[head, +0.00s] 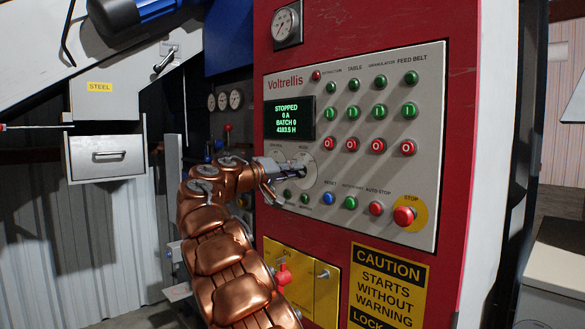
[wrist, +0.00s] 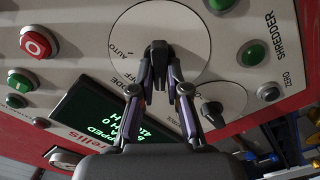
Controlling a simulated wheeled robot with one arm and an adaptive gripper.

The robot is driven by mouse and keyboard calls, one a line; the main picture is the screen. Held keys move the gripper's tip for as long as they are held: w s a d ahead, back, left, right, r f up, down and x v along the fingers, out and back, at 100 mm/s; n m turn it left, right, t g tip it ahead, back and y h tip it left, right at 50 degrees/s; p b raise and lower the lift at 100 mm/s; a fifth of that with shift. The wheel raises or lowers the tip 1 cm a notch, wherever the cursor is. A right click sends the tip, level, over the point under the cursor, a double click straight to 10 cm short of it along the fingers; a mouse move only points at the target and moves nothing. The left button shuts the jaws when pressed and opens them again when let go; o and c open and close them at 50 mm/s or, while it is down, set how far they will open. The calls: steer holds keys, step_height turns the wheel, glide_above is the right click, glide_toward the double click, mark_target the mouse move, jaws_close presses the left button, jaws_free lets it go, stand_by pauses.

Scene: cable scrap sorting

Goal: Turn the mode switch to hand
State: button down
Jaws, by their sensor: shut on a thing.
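The mode switch is a black knob (wrist: 158,50) on a round pale plate (wrist: 180,28) in the wrist view. The word AUTO reads on the plate to the left of the knob, and part of MODE reads below it. I cannot make out a HAND mark. My gripper (wrist: 158,72) is shut on the knob, with one finger on each side. In the head view my gripper (head: 292,173) reaches the lower left of the grey control panel (head: 340,165) from the left and hides most of the knob.
A smaller black knob (wrist: 212,108) sits close to my right finger. The display (head: 287,118) reads STOPPED. Several green and red buttons and a red stop button (head: 404,216) are on the panel. A yellow plate with a red handle (head: 283,275) is below my gripper.

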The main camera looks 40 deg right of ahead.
stand_by(0.4)
steer(key=c, duration=1.2)
jaws_free()
steer(key=shift+o, duration=0.2)
steer(key=shift+a, duration=0.1)
steer(key=a, duration=1.2)
steer(key=shift+w, duration=0.15)
